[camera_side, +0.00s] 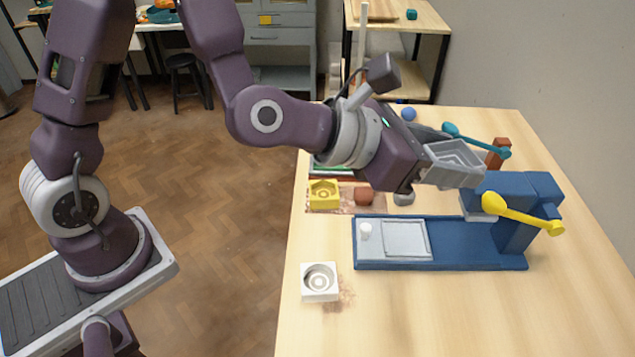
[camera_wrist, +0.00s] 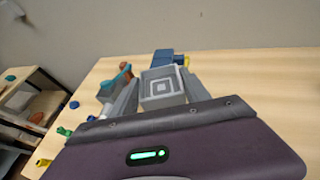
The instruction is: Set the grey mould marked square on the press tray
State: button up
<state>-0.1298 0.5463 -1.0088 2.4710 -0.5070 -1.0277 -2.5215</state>
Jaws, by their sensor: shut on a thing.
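The grey mould (camera_side: 455,163) is a square block with stepped square hollows, and the nested squares show clearly in the wrist view (camera_wrist: 162,86). My gripper (camera_side: 428,165) is shut on it and holds it in the air, tilted, near the head of the blue press (camera_side: 515,205). In the wrist view my gripper's fingers (camera_wrist: 160,100) stand on either side of the mould. The press tray (camera_side: 405,240), a pale grey plate, lies bare on the blue base, left of and below the mould.
A white mould with a round hollow (camera_side: 319,282) and a yellow mould (camera_side: 324,194) sit left. A brown lump (camera_side: 364,196) stands behind the base. A yellow lever (camera_side: 525,215) juts from the press. A teal lever (camera_side: 475,140) is behind.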

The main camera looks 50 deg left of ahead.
jog(key=w+a+f+n+t+y, duration=0.1)
jog(key=w+a+n+y, duration=0.2)
jog(key=a, duration=1.1)
jog(key=w+a+n+y, duration=0.2)
jog(key=w+a, duration=0.4)
jog(key=a, duration=0.9)
jog(key=shift+w+f+n+t+y, duration=0.15)
jog(key=shift+f+n+t+y, duration=0.25)
jog(key=shift+y, duration=0.3)
jog(key=shift+d, duration=0.1)
notch_tip(320, 180, up, 5)
jog(key=d+r+m+h, duration=0.1)
jog(key=d+m+h, duration=0.3)
jog(key=d, duration=1.5)
jog(key=m+g+h, duration=0.4)
jog(key=m+h, duration=0.1)
send_over(466, 354)
notch_tip(466, 354, down, 17)
jog(key=shift+h, duration=0.3)
notch_tip(466, 354, down, 10)
jog(key=shift+r, duration=0.1)
